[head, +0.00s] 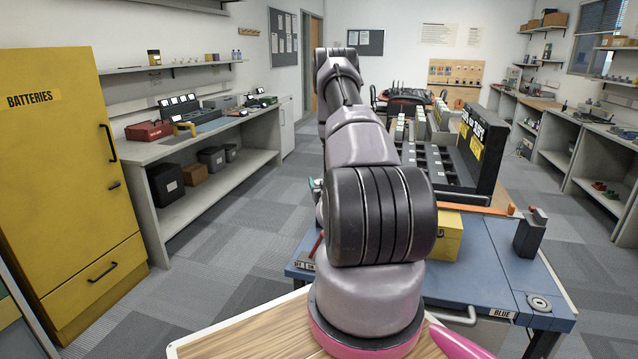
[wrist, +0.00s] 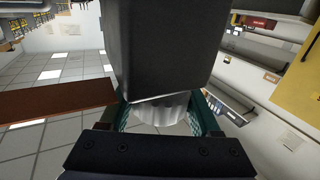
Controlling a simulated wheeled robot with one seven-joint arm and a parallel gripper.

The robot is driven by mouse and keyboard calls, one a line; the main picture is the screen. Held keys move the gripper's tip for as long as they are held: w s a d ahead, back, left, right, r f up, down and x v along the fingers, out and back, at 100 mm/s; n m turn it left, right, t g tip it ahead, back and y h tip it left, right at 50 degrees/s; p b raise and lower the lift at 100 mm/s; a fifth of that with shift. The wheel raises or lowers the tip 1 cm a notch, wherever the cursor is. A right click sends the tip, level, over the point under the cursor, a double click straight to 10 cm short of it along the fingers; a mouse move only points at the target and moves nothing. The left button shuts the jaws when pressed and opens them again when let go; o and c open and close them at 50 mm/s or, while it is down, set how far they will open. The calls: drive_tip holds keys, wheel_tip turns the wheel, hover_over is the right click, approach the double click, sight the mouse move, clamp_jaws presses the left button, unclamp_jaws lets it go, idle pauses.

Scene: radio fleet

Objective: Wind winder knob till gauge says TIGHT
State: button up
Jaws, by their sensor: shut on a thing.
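In the wrist view, a silvery, ridged knob (wrist: 158,115) sits between the two dark green fingers of my gripper (wrist: 162,106). The fingers are shut on it from both sides. A large dark box-like body (wrist: 165,45) stands right beyond the knob and fills the top middle of that view. I cannot tell for sure how the knob joins this body. In the head view my own arm hides the knob and most of my gripper. No gauge face or the word TIGHT can be read in either view.
A blue workbench (head: 490,270) bears a yellow box (head: 447,238), a small dark device (head: 530,235) and a black sorting rack (head: 478,150). A yellow battery cabinet (head: 60,180) stands at the left, next to a grey shelf bench (head: 210,140). Carpeted floor (head: 215,240) is free between.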

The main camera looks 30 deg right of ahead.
drive_tip(key=m+g+h, duration=0.1)
drive_tip(key=h, duration=0.1)
drive_tip(key=m+g+h, duration=0.1)
drive_tip(key=m+h, duration=0.1)
drive_tip(key=m+g+h, duration=0.1)
drive_tip(key=g+h, duration=0.1)
drive_tip(key=shift+s+d+m, duration=0.2)
drive_tip(key=shift+d+m, duration=0.05)
drive_tip(key=shift+m, duration=0.15)
drive_tip(key=shift+s+d+m+g+h, duration=0.15)
drive_tip(key=shift+m+g+h, duration=0.45)
drive_tip(key=shift+g, duration=0.15)
drive_tip(key=shift+s+d+m+g+h, duration=0.15)
drive_tip(key=shift+m+g+h, duration=0.45)
drive_tip(key=shift+g, duration=0.15)
drive_tip(key=shift+s+d+g, duration=0.1)
drive_tip(key=shift+g, duration=0.2)
drive_tip(key=o, duration=1.4)
drive_tip(key=shift+c, duration=0.2)
drive_tip(key=v, duration=1)
drive_tip(key=shift+s+a+f, duration=0.15)
drive_tip(key=shift+a+f, duration=0.05)
drive_tip(key=shift+a, duration=0.2)
